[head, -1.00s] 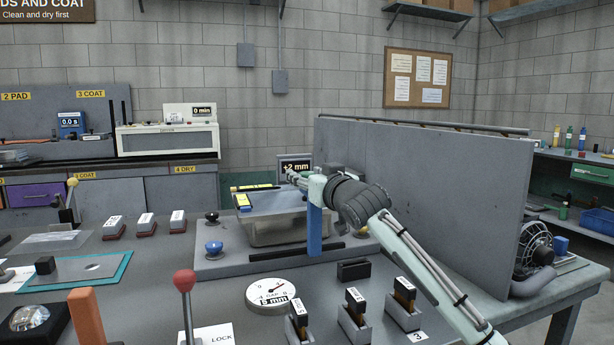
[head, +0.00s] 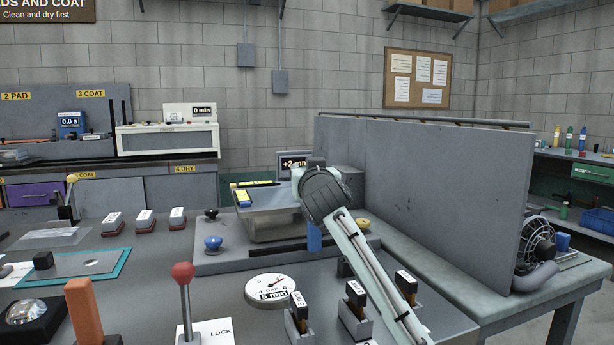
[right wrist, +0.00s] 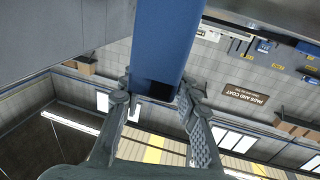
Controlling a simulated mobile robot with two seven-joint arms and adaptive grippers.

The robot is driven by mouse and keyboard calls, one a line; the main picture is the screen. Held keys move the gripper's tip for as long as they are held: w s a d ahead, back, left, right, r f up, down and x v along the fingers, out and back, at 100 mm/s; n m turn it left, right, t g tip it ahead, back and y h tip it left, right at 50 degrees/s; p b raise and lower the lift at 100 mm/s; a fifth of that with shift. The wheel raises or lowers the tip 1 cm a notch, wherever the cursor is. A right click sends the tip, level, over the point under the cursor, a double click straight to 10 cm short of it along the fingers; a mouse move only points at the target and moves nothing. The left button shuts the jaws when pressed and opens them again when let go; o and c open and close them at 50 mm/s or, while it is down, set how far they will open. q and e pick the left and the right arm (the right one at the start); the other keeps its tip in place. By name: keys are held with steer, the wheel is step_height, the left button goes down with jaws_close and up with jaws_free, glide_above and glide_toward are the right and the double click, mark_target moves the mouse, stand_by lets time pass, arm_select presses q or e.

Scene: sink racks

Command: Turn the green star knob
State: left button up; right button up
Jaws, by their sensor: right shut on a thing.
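A blue upright post (head: 314,238) stands at the front of the low metal stand (head: 220,262), in front of a shallow tray (head: 268,228). My right arm comes in from the lower right, and its wrist hides the post's upper part and the fingers in the head view. In the right wrist view my right gripper (right wrist: 157,84) has its fingers on both sides of the dark end of the blue post (right wrist: 165,40). No green star knob shows; it may be hidden behind my wrist. My left gripper is not in view.
A display (head: 288,161) behind the wrist is partly covered. Blue (head: 213,243), black (head: 211,216) and yellow (head: 362,224) knobs sit on the stand. A red-topped lever (head: 184,285), a round gauge (head: 270,288) and labelled blocks are in front. A grey panel (head: 440,195) stands at right.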

steer(key=m+h+b, duration=0.1)
steer(key=m+h, duration=0.1)
steer(key=h, duration=0.1)
steer(key=m+h+b, duration=0.1)
steer(key=m+h, duration=0.1)
steer(key=h, duration=0.2)
steer(key=shift+a+f+m+g+b, duration=0.1)
steer(key=shift+a+m+g+b, duration=0.05)
steer(key=shift+m+g+b, duration=0.2)
arm_select(q)
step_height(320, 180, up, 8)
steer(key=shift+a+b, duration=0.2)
steer(key=shift+b, duration=0.1)
arm_select(e)
steer(key=shift+m+g+h, duration=0.35)
steer(key=shift+m+h, duration=0.5)
steer(key=shift+h, duration=0.55)
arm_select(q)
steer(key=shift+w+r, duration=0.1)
arm_select(e)
steer(key=o, duration=1.2)
steer(key=v, duration=1.2)
